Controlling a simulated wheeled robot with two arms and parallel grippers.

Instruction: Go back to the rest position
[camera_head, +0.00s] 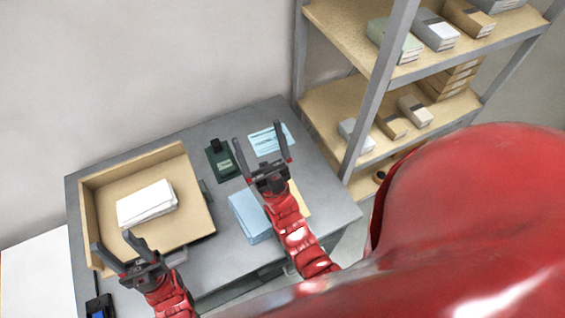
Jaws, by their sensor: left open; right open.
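My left gripper (120,249) is open and empty, over the front left edge of the wooden tray on the grey table. My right gripper (258,150) is open and empty, above the table near its right part. Its fingers point toward the back, beside a light blue printed sheet. Both red arms come in from the lower part of the view.
A wooden tray (88,215) holds a white stack (146,204). On the grey table (325,190) lie a dark green device (221,162), a blue printed sheet (281,139) and a blue stack (249,217). A metal-framed shelf (352,172) with boxes stands right.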

